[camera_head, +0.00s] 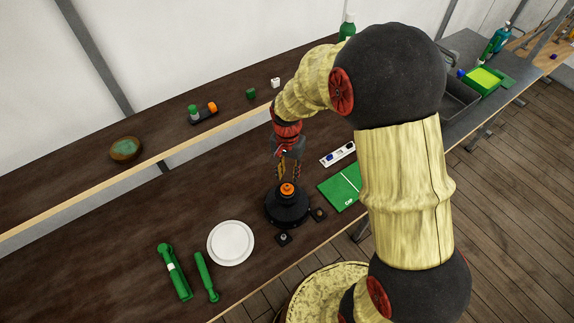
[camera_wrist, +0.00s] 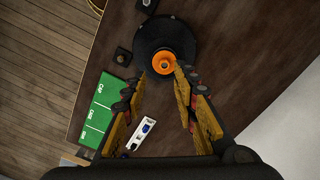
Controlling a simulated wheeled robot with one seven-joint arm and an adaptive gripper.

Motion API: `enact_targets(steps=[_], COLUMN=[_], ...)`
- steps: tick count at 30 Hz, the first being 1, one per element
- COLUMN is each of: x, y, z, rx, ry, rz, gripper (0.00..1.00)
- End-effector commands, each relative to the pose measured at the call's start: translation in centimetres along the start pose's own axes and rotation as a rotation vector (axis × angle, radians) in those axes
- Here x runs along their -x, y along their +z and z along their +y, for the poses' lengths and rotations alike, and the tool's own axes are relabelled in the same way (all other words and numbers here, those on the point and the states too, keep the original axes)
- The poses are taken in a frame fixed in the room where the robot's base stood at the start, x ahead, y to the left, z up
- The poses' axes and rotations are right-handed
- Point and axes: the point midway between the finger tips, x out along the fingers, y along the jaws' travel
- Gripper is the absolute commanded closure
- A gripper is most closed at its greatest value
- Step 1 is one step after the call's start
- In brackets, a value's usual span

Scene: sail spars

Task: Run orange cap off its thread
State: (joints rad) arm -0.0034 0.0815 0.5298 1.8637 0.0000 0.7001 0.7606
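The orange cap (camera_head: 287,188) sits on top of a round black base (camera_head: 287,210) on the dark table. In the wrist view the cap (camera_wrist: 164,64) looks like an orange ring with a lighter centre, and the black base (camera_wrist: 150,36) spreads around it. Any thread under the cap is hidden. My gripper (camera_head: 289,174) points down just above and behind the cap. In the wrist view my gripper (camera_wrist: 162,77) has its two yellow fingers spread apart, with nothing between them. The fingertips lie near the cap; I cannot tell whether one touches it.
A green mat marked CAP (camera_head: 341,192) and a white tray with blue bits (camera_head: 338,154) lie right of the base. Small black blocks (camera_head: 283,238) stand in front. A white plate (camera_head: 231,243) and green tools (camera_head: 174,272) lie left. A raised shelf runs behind.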

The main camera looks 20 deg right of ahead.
Motion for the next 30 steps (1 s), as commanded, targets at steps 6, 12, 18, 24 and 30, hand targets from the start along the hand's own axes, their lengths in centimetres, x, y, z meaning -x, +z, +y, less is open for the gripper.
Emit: enact_targets(steps=[6,12,18,24,30], x=[0.3,-0.9,-3.6,-6.2,-9.0], y=[-0.8,-0.8,-0.8,-0.9,-0.9], z=[-0.8,-0.7,-0.8,-0.9,-0.9], rx=[-0.145,-0.162,-0.161,-0.16,-0.159], ry=[-0.025,-0.024,-0.024,-0.025,-0.024], rz=[0.023,0.021,0.022,0.022,0.021], gripper=[0.71,0.71,0.71,0.71,0.71])
